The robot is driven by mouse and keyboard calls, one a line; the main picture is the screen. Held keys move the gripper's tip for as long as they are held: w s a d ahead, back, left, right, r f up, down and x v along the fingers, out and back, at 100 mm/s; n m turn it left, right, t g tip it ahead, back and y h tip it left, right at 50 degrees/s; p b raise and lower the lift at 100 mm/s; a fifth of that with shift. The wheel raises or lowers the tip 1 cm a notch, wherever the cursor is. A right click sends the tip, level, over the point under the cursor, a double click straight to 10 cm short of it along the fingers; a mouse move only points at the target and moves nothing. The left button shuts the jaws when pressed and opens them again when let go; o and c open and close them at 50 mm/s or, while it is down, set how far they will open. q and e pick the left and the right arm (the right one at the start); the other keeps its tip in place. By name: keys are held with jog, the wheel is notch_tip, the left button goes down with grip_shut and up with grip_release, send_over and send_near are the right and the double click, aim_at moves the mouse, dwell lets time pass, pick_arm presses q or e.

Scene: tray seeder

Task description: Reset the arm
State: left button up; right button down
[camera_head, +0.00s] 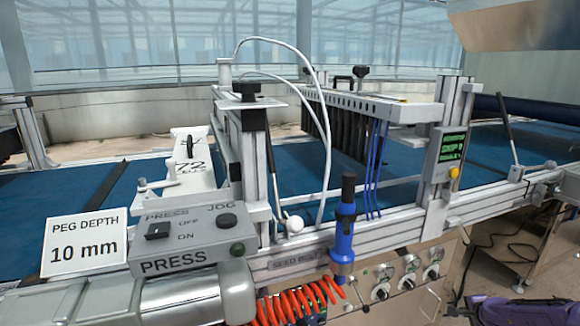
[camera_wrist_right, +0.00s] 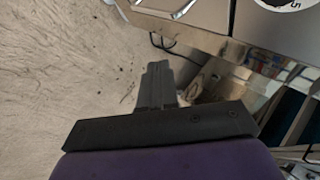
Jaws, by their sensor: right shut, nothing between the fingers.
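My right gripper (camera_wrist_right: 157,68) shows in the right wrist view, with its dark fingers together and nothing between them. It hangs over the pale floor, beside the metal front of the seeder. It touches nothing that I can see. A purple part of my right arm (camera_head: 515,312) shows at the bottom right corner of the head view; its fingers cannot be made out there. My left gripper is in neither view.
The tray seeder (camera_head: 385,232) fills the middle, with a blue belt (camera_head: 50,200), a PRESS control box (camera_head: 190,241), a "PEG DEPTH 10 mm" sign (camera_head: 84,242) and a blue hand tool (camera_head: 344,235) above an orange coiled hose (camera_head: 295,304). Front knobs (camera_head: 381,291) face the floor space.

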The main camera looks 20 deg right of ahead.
jog(key=s+a+f+n+g, duration=0.1)
jog(key=s+a+f+n, duration=0.15)
jog(key=a, duration=0.95)
jog(key=s+a+f+n+g, duration=0.1)
jog(key=s+a+f+n, duration=0.2)
jog(key=a, duration=0.9)
jog(key=s+a+f+n+g, duration=0.1)
jog(key=s+a+n, duration=0.3)
jog(key=s+a, duration=0.5)
jog(key=s+a+f+n+g, duration=0.15)
jog(key=s+a+n, duration=0.4)
jog(key=s, duration=0.75)
notch_tip(320, 180, up, 20)
jog(key=p, duration=2)
jog(key=shift+s+a+f+m+y, duration=0.15)
jog(key=shift+s+a+m+y, duration=0.15)
jog(key=shift+s+y, duration=0.1)
